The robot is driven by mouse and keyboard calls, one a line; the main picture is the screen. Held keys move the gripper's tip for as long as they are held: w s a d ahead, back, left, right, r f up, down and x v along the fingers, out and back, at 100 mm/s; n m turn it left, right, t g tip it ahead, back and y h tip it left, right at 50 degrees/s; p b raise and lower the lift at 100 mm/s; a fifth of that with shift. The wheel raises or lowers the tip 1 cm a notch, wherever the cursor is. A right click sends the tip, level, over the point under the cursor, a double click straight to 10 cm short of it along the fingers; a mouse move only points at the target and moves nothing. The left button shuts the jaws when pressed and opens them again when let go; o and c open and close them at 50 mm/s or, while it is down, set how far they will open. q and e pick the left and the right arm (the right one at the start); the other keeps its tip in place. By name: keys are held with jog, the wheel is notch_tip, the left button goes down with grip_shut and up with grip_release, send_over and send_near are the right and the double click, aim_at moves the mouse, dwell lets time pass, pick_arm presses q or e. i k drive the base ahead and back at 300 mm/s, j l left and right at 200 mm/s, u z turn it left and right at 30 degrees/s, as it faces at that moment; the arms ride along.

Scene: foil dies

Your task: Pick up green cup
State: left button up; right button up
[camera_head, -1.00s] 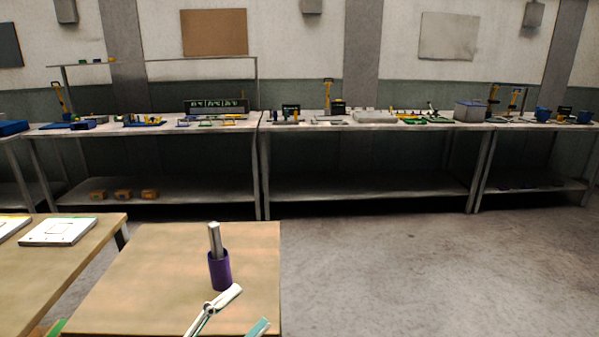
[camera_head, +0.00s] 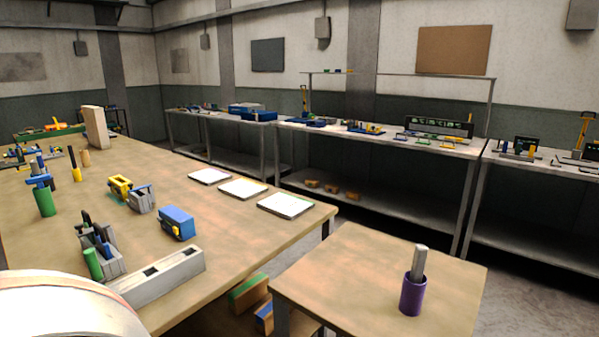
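A green cup-like cylinder (camera_head: 44,202) stands upright at the left of the long wooden table (camera_head: 255,235), with a blue piece and a dark rod showing at its top. A smaller green cylinder (camera_head: 93,263) leans against a grey fixture (camera_head: 108,250) nearer to me. A purple cup (camera_head: 412,297) with a grey bar in it stands on the small wooden table (camera_head: 350,275) at the right. Neither of my grippers is in view. A large white rounded part, apparently mine, covers the bottom left corner and hides the table there.
A blue block (camera_head: 177,221), a yellow piece (camera_head: 120,187) and a long grey slotted block (camera_head: 160,277) are on the long table. White plates (camera_head: 286,204) lie along its far edge. Workbenches line the back wall. A gap separates the two wooden tables.

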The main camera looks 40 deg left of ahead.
aim_at(44, 197)
jog(key=u, duration=3.85)
jog(key=i+j+u, duration=0.25)
jog(key=i+u, duration=0.2)
jog(key=i+j+u, duration=0.1)
jog(key=i+u, duration=0.25)
jog(key=u, duration=0.15)
jog(key=i+z, duration=0.5)
jog(key=i+j+z, duration=0.15)
jog(key=i+z, duration=0.3)
jog(key=i, duration=0.15)
jog(key=i+z, duration=0.2)
jog(key=i, duration=0.6)
jog(key=i+z, duration=0.15)
jog(key=i, duration=0.65)
jog(key=i+j+z, duration=0.2)
jog(key=i, duration=0.6)
